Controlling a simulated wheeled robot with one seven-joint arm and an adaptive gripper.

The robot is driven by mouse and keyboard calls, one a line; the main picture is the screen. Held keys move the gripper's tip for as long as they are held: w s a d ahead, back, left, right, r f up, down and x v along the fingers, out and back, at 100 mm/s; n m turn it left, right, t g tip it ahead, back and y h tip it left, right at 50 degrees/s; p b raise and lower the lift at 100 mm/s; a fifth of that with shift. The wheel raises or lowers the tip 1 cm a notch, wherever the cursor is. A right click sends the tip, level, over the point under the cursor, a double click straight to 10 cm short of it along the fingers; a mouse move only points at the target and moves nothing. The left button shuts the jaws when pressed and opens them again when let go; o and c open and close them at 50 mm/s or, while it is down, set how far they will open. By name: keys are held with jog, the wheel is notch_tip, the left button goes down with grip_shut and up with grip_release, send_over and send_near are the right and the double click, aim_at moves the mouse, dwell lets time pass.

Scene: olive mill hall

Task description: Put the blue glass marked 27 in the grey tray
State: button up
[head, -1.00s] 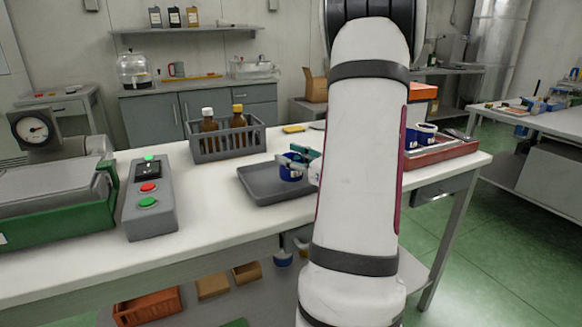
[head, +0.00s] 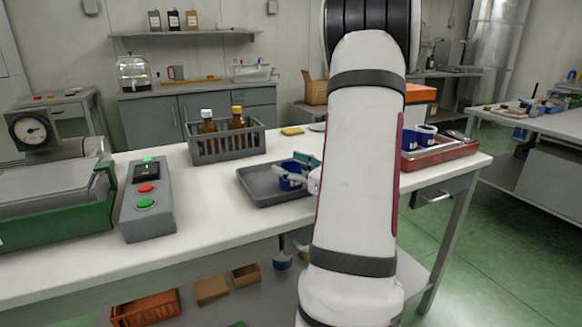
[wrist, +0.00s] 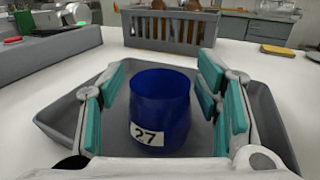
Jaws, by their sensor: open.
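The blue glass marked 27 (wrist: 160,100) stands upright in the grey tray (wrist: 268,110), its white number label facing the wrist camera. In the head view the blue glass (head: 289,182) sits toward the right part of the grey tray (head: 252,190), partly hidden by my gripper. My gripper (wrist: 168,102) is open, with teal pads on both sides of the glass. Gaps show between the pads and the glass. In the head view my gripper (head: 300,172) is at the tray, and my arm hides the tray's right end.
A grey crate with brown bottles (head: 225,142) stands behind the tray. A grey button box (head: 148,200) is to the left. A red tray (head: 440,152) with blue glasses lies right of my arm. A yellow sponge-like block (head: 292,131) lies behind. White table is clear in front.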

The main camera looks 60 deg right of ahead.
jog(key=s, duration=0.4)
jog(key=s+a+p, duration=0.1)
jog(key=s, duration=0.6)
jog(key=shift+s+a, duration=0.4)
jog(key=w+a+r+n+y, duration=0.1)
jog(key=w+a, duration=0.1)
jog(key=w+a+r+n+y, duration=0.1)
jog(key=a+n+y, duration=0.1)
jog(key=a, duration=0.1)
jog(key=w+a+r+n+y, duration=0.1)
jog(key=w+a+y, duration=0.1)
jog(key=shift+w+a+n, duration=0.3)
jog(key=shift+a, duration=0.05)
jog(key=a+r+n+g+y, duration=0.2)
jog(key=a+n+g+y, duration=1)
jog(key=a, duration=1.4)
jog(key=s+a+f+n+g+h, duration=0.3)
jog(key=s+a+n+g+h, duration=0.6)
jog(key=n, duration=0.5)
jog(key=s+d+n+t+h, duration=0.4)
jog(key=d+n+h, duration=0.1)
jog(key=n, duration=0.1)
jog(key=shift+s+d+n+h, duration=0.2)
jog(key=shift+s+n+h, duration=0.1)
jog(key=shift+n, duration=0.1)
